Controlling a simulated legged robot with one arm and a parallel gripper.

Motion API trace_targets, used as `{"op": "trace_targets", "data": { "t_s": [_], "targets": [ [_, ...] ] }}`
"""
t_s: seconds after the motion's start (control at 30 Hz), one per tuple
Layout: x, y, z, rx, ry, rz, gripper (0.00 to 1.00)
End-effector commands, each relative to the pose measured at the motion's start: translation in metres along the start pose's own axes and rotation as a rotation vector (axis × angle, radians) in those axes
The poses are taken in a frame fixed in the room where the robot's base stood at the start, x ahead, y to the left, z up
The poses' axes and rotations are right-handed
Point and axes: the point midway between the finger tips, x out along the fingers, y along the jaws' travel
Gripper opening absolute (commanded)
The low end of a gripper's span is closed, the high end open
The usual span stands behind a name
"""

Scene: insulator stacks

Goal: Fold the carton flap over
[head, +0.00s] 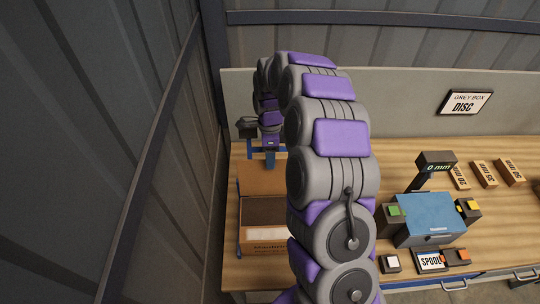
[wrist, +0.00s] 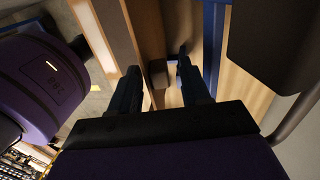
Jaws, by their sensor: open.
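The brown carton (head: 266,247) stands on the left of the bench, its top open and its inside dark. A brown flap (head: 262,181) stands raised along its far edge. My gripper (head: 263,155) is at the far side of the carton, close to the top of this flap; whether it touches cannot be told. In the wrist view my gripper (wrist: 159,68) is open, its two dark fingers apart. A brown board edge (wrist: 120,35) shows near the left finger; I cannot tell which carton part it is. My arm hides the carton's right side.
A blue box (head: 428,219) with buttons beside it stands right of my arm, below a "0 mm" display (head: 436,163). Several labelled blocks (head: 485,173) lie at the back right. A wall (head: 130,150) rises close on the left.

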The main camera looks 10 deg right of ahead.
Motion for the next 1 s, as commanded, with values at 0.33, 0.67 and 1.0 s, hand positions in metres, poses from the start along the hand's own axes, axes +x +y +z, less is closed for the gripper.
{"op": "trace_targets", "data": {
  "t_s": [0.33, 0.67, 1.0],
  "targets": [
    [0.0039, -0.0004, 0.0001, 0.000, 0.000, -0.002, 0.47],
    [0.0035, -0.0012, 0.0002, 0.000, 0.000, -0.003, 0.16],
    [0.0031, -0.0029, 0.0004, 0.000, 0.000, -0.005, 0.00]
  ]
}}
